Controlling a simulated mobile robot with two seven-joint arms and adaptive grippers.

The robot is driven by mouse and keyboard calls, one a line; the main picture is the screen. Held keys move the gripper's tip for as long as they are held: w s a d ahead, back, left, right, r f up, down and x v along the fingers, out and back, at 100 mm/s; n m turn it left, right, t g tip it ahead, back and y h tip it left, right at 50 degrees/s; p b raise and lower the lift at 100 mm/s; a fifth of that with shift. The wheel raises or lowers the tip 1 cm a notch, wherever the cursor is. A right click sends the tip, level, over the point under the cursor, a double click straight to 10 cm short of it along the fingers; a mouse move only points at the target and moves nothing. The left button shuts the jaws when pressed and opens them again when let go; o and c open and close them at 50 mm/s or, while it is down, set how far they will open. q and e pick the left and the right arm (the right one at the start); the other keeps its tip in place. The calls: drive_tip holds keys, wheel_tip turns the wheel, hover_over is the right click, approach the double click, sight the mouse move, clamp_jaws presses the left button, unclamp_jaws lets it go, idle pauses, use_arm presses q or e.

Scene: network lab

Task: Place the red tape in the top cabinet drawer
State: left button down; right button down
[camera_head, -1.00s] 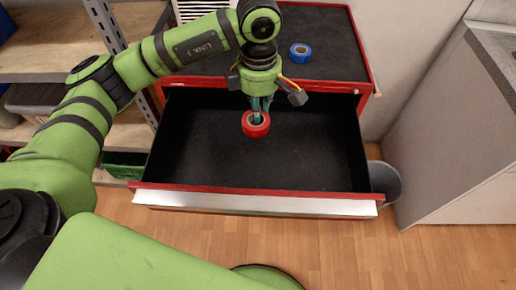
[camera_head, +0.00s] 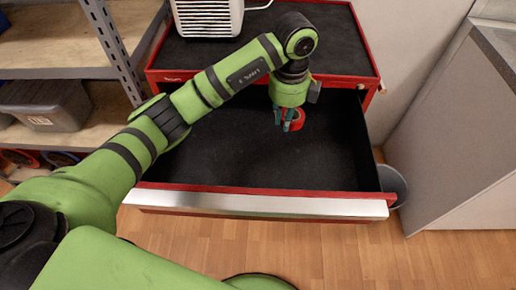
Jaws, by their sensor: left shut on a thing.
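The red tape (camera_head: 298,121) is a small red ring seen partly from the side. My left gripper (camera_head: 284,119) points down and is shut on it. The gripper and tape are over the right rear part of the open top drawer (camera_head: 230,150). The drawer has a black inside and a red front with a silver edge, and looks empty. I cannot tell how high the tape is above the drawer floor. My left arm covers part of the drawer's left side. My right gripper is not in view.
The red cabinet's black top (camera_head: 345,45) lies behind the drawer, with a white vented box (camera_head: 207,17) on it. A shelf rack (camera_head: 50,60) with a grey bin (camera_head: 45,104) stands left. A grey bucket (camera_head: 393,184) is right of the drawer, near a grey counter (camera_head: 470,150).

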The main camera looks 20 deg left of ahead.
use_arm(q)
drive_tip(key=p, duration=0.3)
hover_over(240, 161)
drive_tip(key=shift+n, duration=0.3)
drive_tip(key=f, duration=0.6)
drive_tip(key=shift+d+f, duration=0.2)
drive_tip(key=shift+f, duration=0.2)
drive_tip(key=shift+s+a+f, duration=0.1)
drive_tip(key=shift+a+f, duration=0.05)
drive_tip(key=shift+f, duration=0.05)
wheel_tip(240, 161, down, 3)
drive_tip(key=shift+f+p, duration=0.15)
drive_tip(key=shift+p, duration=0.2)
drive_tip(key=shift+f, duration=0.3)
drive_tip(key=shift+f, duration=0.15)
drive_tip(key=c, duration=1.2)
unclamp_jaws()
